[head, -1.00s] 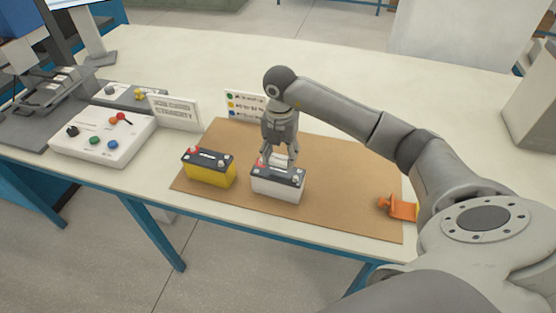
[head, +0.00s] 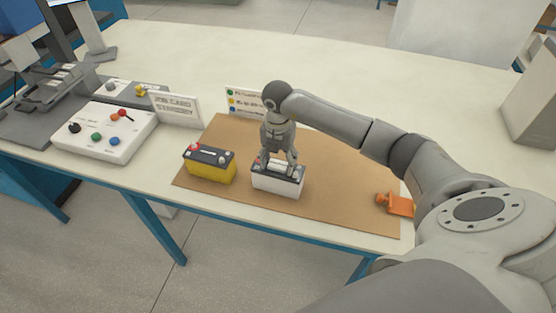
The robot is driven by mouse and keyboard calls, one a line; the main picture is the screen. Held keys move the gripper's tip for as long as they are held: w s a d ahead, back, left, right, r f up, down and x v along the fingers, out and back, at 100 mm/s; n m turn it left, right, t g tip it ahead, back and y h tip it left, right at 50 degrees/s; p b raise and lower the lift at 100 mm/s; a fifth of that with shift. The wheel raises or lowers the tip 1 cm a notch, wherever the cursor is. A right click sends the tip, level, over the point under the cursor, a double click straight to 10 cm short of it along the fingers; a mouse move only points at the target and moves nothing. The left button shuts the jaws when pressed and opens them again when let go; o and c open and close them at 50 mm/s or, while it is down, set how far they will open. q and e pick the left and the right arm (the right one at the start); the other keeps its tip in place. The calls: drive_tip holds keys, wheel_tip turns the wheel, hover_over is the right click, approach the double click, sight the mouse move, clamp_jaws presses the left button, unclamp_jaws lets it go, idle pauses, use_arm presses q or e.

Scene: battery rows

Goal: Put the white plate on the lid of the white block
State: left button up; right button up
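The white block (head: 277,184) is a white battery-like box with a dark lid. It stands upright on the brown mat (head: 340,207), right of a yellow one. My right gripper (head: 278,164) points down over its lid, with its fingertips close to the lid. A small white piece, which looks like the white plate (head: 278,162), is between the fingers, and they appear shut on it. The fingers partly hide the plate and lid, so I cannot tell whether the plate touches the lid. My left gripper is not in view.
A yellow battery-like block (head: 208,170) stands close on the left. An orange part (head: 397,204) lies at the mat's right. A white control box (head: 105,135) and two upright cards (head: 176,108) stand left and behind. The mat between block and orange part is clear.

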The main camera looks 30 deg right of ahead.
sight(278, 164)
drive_tip(key=shift+r, duration=0.1)
wheel_tip(278, 164, up, 12)
drive_tip(key=b, duration=0.3)
idle(0.3)
